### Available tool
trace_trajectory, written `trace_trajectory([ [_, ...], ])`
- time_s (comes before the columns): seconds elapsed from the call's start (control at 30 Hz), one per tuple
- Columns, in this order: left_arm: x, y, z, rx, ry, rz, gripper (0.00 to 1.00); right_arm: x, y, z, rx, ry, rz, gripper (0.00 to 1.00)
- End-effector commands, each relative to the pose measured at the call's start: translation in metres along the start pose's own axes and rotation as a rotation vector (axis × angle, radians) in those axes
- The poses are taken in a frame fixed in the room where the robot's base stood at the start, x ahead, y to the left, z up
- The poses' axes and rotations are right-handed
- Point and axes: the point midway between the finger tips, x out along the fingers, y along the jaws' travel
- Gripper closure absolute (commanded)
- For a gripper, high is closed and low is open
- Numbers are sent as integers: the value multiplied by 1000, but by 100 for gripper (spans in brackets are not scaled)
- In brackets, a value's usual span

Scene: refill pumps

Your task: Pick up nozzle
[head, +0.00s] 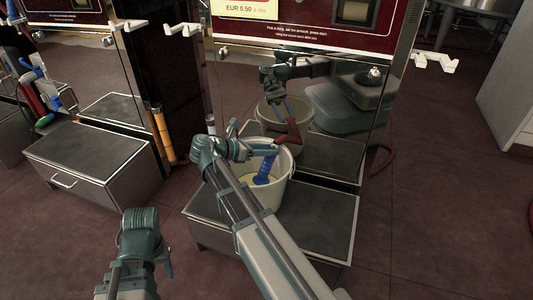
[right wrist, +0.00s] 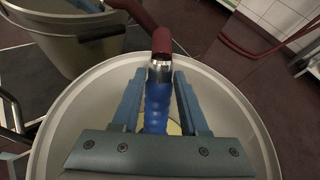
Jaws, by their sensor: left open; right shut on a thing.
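The nozzle has a blue ribbed grip (head: 264,168), a silver collar and a dark red hose (head: 293,134). My right gripper (head: 262,152) is shut on the blue grip above a white bucket (head: 281,188). In the right wrist view the grip (right wrist: 157,104) lies between the two fingers (right wrist: 158,100), with the red hose end (right wrist: 162,42) above it. The grip's lower end reaches into the bucket opening, where something pale yellow shows at the bottom. My left gripper (head: 142,245) is open and empty, at lower left, away from the nozzle.
The bucket stands on a dark-topped metal platform (head: 325,218) against a shiny dispenser panel (head: 345,110) that mirrors bucket and arm. Another metal box (head: 90,155) stands at left, with orange tubes (head: 163,133) beside it. White hooks (head: 434,60) project at upper right. Floor is free at right.

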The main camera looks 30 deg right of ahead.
Motion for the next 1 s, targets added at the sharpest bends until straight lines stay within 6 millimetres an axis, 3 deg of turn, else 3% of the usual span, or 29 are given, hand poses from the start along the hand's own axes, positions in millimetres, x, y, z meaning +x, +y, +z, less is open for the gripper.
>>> trace_trajectory([
  [0.53,-81,-8,5,1,-4,0,50,-31,-13,75,0,-1,0,100],
  [1.0,-98,-10,6,6,-5,0,50,-37,-16,90,0,-1,0,100],
])
